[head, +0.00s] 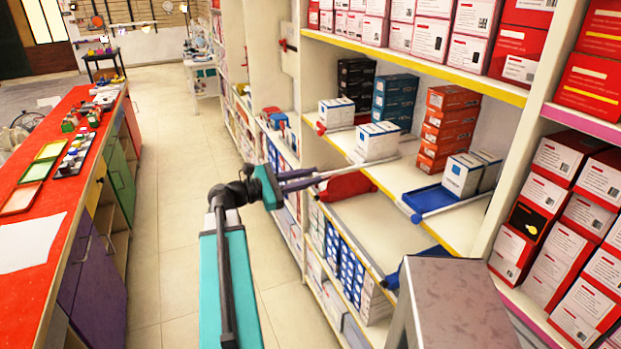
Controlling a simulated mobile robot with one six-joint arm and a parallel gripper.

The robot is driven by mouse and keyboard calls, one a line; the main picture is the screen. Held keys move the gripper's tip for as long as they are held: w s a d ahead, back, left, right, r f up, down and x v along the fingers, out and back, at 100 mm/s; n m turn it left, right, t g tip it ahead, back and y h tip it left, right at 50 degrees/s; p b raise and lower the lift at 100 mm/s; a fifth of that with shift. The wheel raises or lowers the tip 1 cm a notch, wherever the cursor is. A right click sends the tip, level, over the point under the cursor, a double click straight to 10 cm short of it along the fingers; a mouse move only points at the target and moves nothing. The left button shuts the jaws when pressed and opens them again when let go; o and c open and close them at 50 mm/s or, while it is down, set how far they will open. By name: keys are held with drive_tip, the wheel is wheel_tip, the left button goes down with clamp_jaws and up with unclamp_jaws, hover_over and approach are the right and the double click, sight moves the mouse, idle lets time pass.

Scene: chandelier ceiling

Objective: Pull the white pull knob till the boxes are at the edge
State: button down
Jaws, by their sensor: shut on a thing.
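My gripper (312,180) is in front of the middle shelf, with its fingers shut on the white pull knob at the near end of a pale rod (360,167). The knob is mostly hidden between the fingers. The rod runs from the gripper back over the shelf's front edge. White boxes with blue (378,141) stand upright on the shelf beside the rod, close to the yellow front edge. Their exact gap to the edge is hard to tell.
A red-ended puller (321,129) with a white box is to the left. A blue tray (428,199) with white boxes is to the right.

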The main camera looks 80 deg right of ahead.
drive_tip(key=c, duration=1.6)
unclamp_jaws()
drive_tip(key=shift+s, duration=0.15)
drive_tip(key=b+v, duration=0.4)
drive_tip(key=v, duration=1)
